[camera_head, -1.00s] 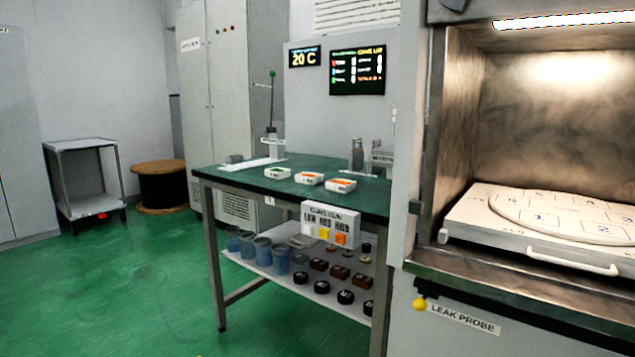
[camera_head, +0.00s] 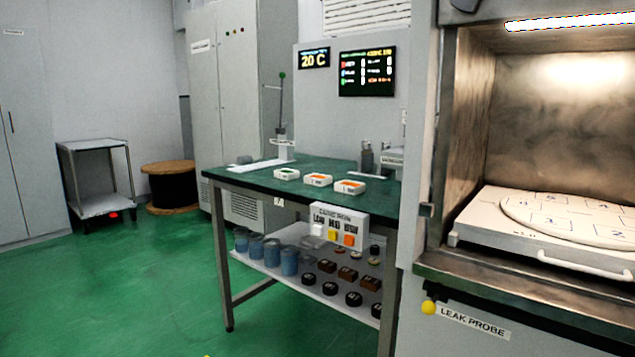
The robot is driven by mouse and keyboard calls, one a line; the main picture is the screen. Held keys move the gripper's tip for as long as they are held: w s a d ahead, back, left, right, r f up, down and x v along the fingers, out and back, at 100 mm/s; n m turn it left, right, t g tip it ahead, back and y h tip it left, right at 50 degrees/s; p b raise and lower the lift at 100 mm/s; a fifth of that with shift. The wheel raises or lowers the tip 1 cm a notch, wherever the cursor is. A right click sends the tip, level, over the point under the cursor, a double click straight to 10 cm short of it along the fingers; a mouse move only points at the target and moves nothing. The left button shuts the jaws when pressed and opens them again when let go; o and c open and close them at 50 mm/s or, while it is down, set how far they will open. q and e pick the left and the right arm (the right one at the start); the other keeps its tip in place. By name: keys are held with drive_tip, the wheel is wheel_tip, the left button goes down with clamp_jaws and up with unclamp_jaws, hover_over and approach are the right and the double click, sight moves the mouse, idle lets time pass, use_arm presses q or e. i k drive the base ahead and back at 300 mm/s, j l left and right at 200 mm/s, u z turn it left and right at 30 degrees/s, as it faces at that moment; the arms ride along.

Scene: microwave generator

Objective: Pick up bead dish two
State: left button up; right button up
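Three small white dishes stand in a row on the green top of a metal table (camera_head: 262,183). The left dish (camera_head: 287,175) has green contents. The middle dish (camera_head: 318,181) and the right dish (camera_head: 349,188) have orange contents. Each has a mark on its front, too small to read, so I cannot confirm which is dish two; the middle one is second in the row. Neither of my grippers is in view.
A button box (camera_head: 339,226) hangs at the table's front edge. The lower shelf (camera_head: 262,263) holds blue jars (camera_head: 289,260) and dark pieces. An open chamber (camera_head: 560,130) with a numbered turntable (camera_head: 570,217) stands right. The green floor (camera_head: 130,290) at left is clear.

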sight(284, 173)
drive_tip(key=i+j+u, duration=0.25)
drive_tip(key=i, duration=0.35)
drive_tip(key=i+j+u, duration=0.1)
drive_tip(key=i+u, duration=0.2)
drive_tip(key=i, duration=0.3)
